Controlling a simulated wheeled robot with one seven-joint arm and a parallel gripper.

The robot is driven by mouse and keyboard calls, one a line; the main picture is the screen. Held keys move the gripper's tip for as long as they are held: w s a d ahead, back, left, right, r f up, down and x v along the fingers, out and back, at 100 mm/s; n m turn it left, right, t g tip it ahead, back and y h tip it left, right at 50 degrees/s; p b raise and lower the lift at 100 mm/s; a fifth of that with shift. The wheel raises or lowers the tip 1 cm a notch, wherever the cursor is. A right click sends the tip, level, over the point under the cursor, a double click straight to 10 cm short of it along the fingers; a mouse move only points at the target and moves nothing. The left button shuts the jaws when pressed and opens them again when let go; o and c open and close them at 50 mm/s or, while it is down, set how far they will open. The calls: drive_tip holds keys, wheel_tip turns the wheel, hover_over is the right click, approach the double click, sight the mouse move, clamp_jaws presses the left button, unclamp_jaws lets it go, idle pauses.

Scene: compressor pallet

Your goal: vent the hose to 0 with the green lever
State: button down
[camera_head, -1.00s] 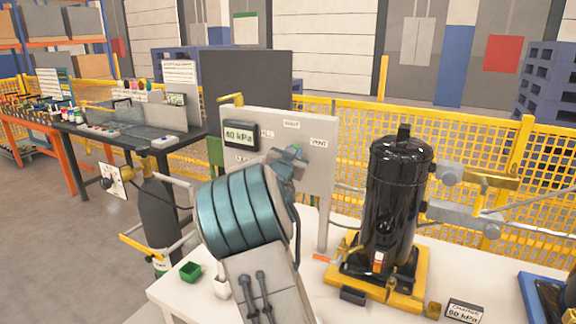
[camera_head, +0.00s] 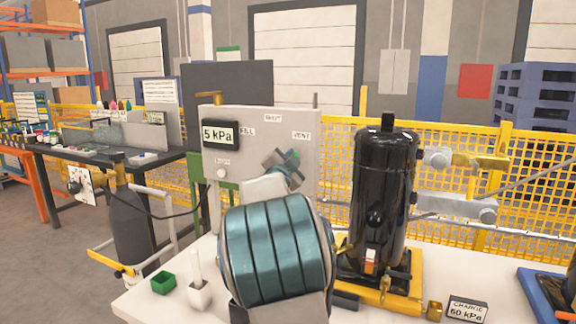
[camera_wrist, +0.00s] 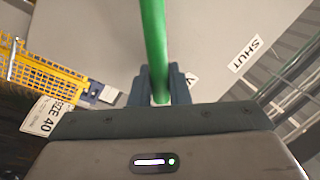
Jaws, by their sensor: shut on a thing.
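My gripper (camera_head: 287,160) is shut on the green lever (camera_wrist: 153,45), in front of the pale board (camera_head: 307,175). In the wrist view the lever's green bar runs up from between the fingertips (camera_wrist: 160,88). The gripper is just below and left of the VENT label (camera_head: 301,135); the SHUT label (camera_head: 272,118) is above it. A label at the left, partly hidden by the display, ends in "LL". The display (camera_head: 220,135) on the board reads 5 kPa. My wrist hides the lower board and the lever's pivot cannot be made out.
A black compressor (camera_head: 383,200) stands in a yellow base close right of my arm. A card (camera_head: 467,309) reads CHARGE 60 kPa. A green bin (camera_head: 163,283) and a white holder (camera_head: 199,294) are at the table's left. A dark cylinder (camera_head: 131,230) stands on the left.

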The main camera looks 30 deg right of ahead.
drive_tip(key=shift+s+f, duration=0.1)
idle(0.4)
drive_tip(key=c, duration=1.4)
unclamp_jaws()
drive_tip(key=shift+d, duration=0.1)
drive_tip(key=shift+c, duration=0.2)
drive_tip(key=v, duration=1.4)
